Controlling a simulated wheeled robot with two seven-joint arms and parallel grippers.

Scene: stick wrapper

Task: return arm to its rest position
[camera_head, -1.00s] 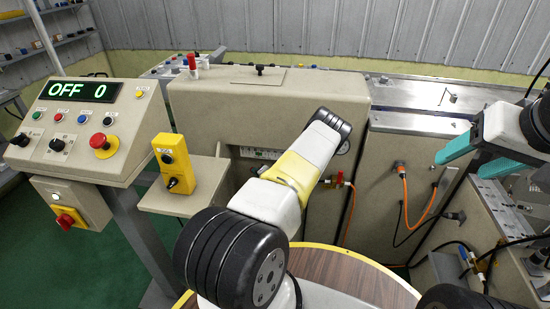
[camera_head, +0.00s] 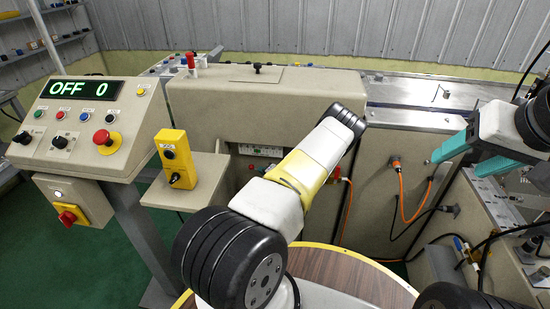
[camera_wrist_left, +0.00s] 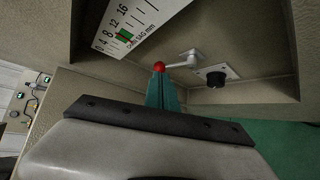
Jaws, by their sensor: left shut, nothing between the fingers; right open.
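My left arm (camera_head: 318,155) reaches up from the bottom middle of the head view toward the beige machine's front. Its fingers are hidden there behind my own arm links. In the left wrist view the teal left gripper (camera_wrist_left: 162,93) is shut and empty. Its tips point at a red ball knob (camera_wrist_left: 159,67) on a short metal lever (camera_wrist_left: 184,61); I cannot tell whether they touch it. My right gripper (camera_head: 463,158) is at the right side of the head view, its teal fingers apart and empty, above the machine's right part.
The beige machine (camera_head: 220,105) spans the middle. A control panel (camera_head: 85,128) reading "OFF 0" and a yellow switch box (camera_head: 176,160) stand to the left. A scale plate (camera_wrist_left: 128,25) and black knob (camera_wrist_left: 216,79) sit near the lever. Orange cables (camera_head: 405,205) hang at right.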

